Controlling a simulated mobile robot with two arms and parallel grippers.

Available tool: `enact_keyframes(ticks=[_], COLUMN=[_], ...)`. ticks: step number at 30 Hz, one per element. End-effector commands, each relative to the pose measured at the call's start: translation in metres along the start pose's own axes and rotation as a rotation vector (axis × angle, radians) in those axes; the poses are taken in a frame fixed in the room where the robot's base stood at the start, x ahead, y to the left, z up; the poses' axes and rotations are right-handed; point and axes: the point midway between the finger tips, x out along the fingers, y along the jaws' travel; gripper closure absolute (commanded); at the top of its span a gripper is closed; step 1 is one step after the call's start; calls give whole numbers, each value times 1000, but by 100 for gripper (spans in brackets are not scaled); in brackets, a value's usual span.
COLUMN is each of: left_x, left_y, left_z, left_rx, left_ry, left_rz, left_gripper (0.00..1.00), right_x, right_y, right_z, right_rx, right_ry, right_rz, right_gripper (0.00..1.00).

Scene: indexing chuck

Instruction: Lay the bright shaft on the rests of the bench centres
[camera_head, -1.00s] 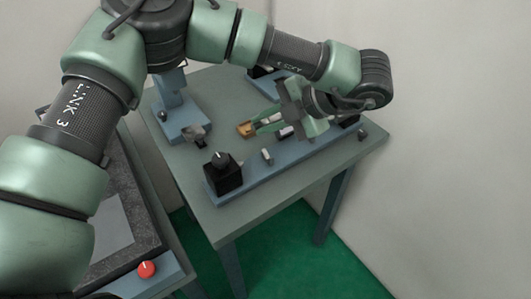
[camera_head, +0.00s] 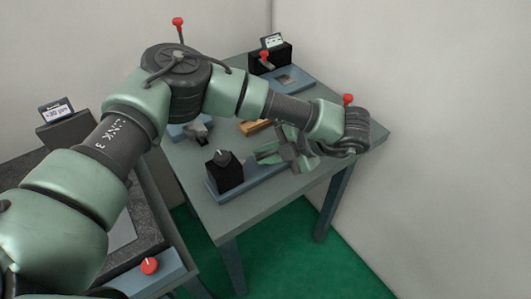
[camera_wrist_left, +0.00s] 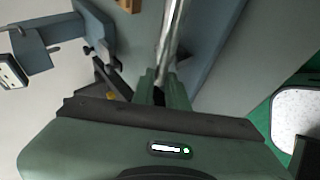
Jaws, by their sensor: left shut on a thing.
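My left gripper (camera_head: 259,154) reaches in over the table and is above the blue base of the bench centres (camera_head: 252,178). In the left wrist view its green fingers (camera_wrist_left: 163,88) are shut on the bright shaft (camera_wrist_left: 170,42), a shiny rod that runs up the picture from between them. In the head view I cannot make out the shaft. The black headstock with a knob (camera_head: 224,170) stands at the near left end of the bench centres. My gripper and wrist hide the rests and the far end. My right gripper does not show.
A wooden block (camera_head: 256,127) lies on the table behind the gripper. A blue-based device with a small display (camera_head: 272,41) stands at the back. Walls close in behind and right.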

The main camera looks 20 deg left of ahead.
Motion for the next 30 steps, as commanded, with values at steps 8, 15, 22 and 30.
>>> enact_keyframes(ticks=[8, 15, 22, 30], left_x=[1, 1, -16, -74], left_y=[-2, -1, 0, 0], left_z=[0, 0, 1, 1], left_rx=[1, 1, 0, -2], left_ry=[0, 0, -5, -5], left_rz=[0, 0, 3, 5], left_gripper=[64, 64, 64, 64], right_x=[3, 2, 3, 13], right_y=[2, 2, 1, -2], right_z=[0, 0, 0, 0], right_rx=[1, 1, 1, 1], right_ry=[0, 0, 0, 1], right_rz=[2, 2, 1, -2], right_gripper=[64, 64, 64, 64])
